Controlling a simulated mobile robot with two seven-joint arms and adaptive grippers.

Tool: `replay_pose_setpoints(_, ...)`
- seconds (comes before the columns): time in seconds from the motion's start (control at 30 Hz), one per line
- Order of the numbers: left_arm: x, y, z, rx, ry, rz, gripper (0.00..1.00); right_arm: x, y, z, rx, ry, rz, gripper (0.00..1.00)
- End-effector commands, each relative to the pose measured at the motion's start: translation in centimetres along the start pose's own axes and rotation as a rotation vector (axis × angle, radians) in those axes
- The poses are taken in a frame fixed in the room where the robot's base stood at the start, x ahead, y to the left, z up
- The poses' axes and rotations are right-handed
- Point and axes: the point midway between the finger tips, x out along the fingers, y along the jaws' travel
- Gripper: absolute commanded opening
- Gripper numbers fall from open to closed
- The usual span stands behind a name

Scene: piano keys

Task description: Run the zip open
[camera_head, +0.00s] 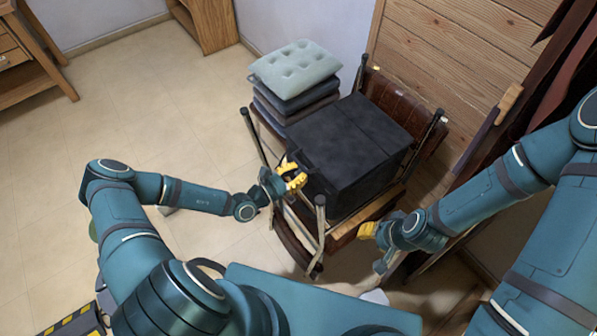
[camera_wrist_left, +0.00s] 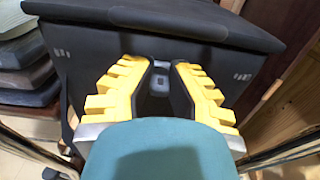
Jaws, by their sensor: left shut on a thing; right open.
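A black box-shaped bag (camera_head: 345,145) sits upright on a wooden chair. Its front face and lid edge also fill much of the left wrist view (camera_wrist_left: 85,75). My left gripper (camera_head: 297,178) is at the left side of the bag, its yellow fingers close to the face. In the left wrist view, the fingers (camera_wrist_left: 161,80) are on both sides of a small grey piece, which looks like the zip pull (camera_wrist_left: 158,84), just under the lid edge. The zip line itself is too dark to make out. My right gripper (camera_head: 368,231) is open and empty, low in front of the chair.
Grey cushions (camera_head: 295,75) are stacked behind the bag at the left. A wooden panel wall (camera_head: 430,75) is at the right. The tiled floor (camera_head: 150,110) at the left is clear.

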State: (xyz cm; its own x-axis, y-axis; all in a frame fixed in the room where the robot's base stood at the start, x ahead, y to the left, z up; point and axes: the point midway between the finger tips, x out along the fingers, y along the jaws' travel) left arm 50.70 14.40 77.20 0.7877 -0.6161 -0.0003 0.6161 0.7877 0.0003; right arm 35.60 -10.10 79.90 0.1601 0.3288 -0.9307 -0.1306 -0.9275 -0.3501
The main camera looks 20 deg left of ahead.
Motion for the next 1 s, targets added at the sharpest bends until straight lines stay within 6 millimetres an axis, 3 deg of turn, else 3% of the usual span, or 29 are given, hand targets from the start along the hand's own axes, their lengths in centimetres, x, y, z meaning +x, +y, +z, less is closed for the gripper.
replay_pose_setpoints(0.13,0.1,1.7,-0.1,0.007,-0.001,0.001,0.00,0.4,0.2,0.1,-0.001,-0.002,0.000,0.39)
replay_pose_setpoints(0.3,0.1,6.0,-0.2,0.010,-0.001,0.003,0.00,1.4,0.5,0.6,-0.004,-0.011,-0.001,0.39)
replay_pose_setpoints(0.5,0.1,9.3,-0.1,0.004,-0.001,0.001,0.00,2.3,0.9,1.0,-0.007,-0.021,-0.002,0.39)
replay_pose_setpoints(0.87,0.1,9.9,0.1,0.002,-0.002,0.005,0.00,2.2,0.8,1.1,-0.007,-0.022,-0.002,0.39)
replay_pose_setpoints(0.9,0.1,9.9,0.1,0.002,-0.002,0.005,0.31,2.2,0.8,1.1,-0.007,-0.022,-0.002,0.39)
replay_pose_setpoints(0.93,0.1,9.9,0.1,0.002,-0.002,0.005,0.42,2.2,0.8,1.1,-0.007,-0.022,-0.002,0.39)
replay_pose_setpoints(1.0,0.1,9.9,0.1,0.002,-0.002,0.004,0.47,2.2,0.8,1.1,-0.007,-0.022,-0.002,0.39)
